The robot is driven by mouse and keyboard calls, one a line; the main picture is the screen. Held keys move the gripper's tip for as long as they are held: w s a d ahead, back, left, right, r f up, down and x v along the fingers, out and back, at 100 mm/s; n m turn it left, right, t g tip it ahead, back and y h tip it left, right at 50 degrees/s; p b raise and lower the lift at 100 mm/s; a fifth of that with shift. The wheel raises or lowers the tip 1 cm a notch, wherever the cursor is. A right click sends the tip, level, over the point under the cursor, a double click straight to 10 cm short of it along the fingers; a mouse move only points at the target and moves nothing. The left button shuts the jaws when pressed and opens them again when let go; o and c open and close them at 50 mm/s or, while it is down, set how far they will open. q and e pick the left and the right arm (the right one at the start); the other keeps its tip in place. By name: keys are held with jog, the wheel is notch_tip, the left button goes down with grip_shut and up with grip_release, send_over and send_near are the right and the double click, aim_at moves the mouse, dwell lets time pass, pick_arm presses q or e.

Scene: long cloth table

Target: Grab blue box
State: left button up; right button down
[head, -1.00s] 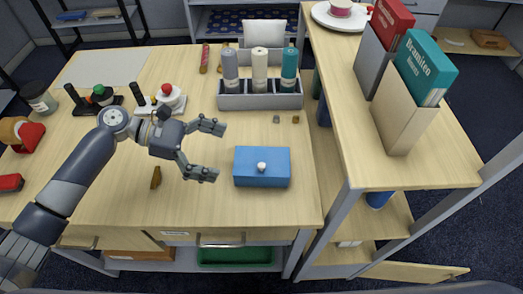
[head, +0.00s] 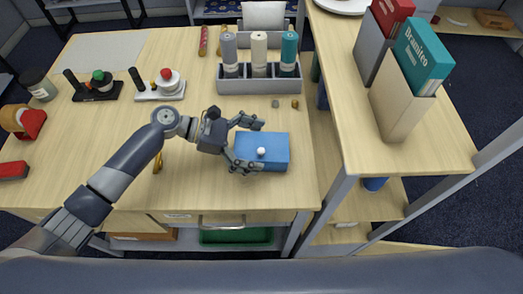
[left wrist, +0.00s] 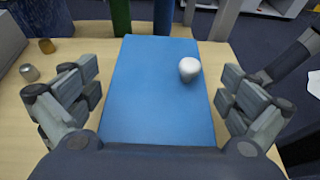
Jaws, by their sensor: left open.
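The blue box (head: 272,148) with a white knob (head: 261,152) on its lid sits near the right front of the wooden table. My left gripper (head: 254,146) is open and reaches over the left part of the box in the head view. In the left wrist view the blue box (left wrist: 150,105) lies between the two spread fingers of my gripper (left wrist: 158,100), with gaps on both sides. The white knob (left wrist: 190,69) is closer to the right finger. My right gripper is not clearly in view.
A grey holder (head: 259,86) with three cylinders stands behind the box. Two small pieces (head: 285,104) lie between them. A raised shelf (head: 420,140) with books (head: 415,65) borders the right side. A small brown object (head: 158,162) lies left of the box.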

pick_arm(q)
jog(key=shift+w+d+f, duration=0.1)
jog(key=c, duration=1.2)
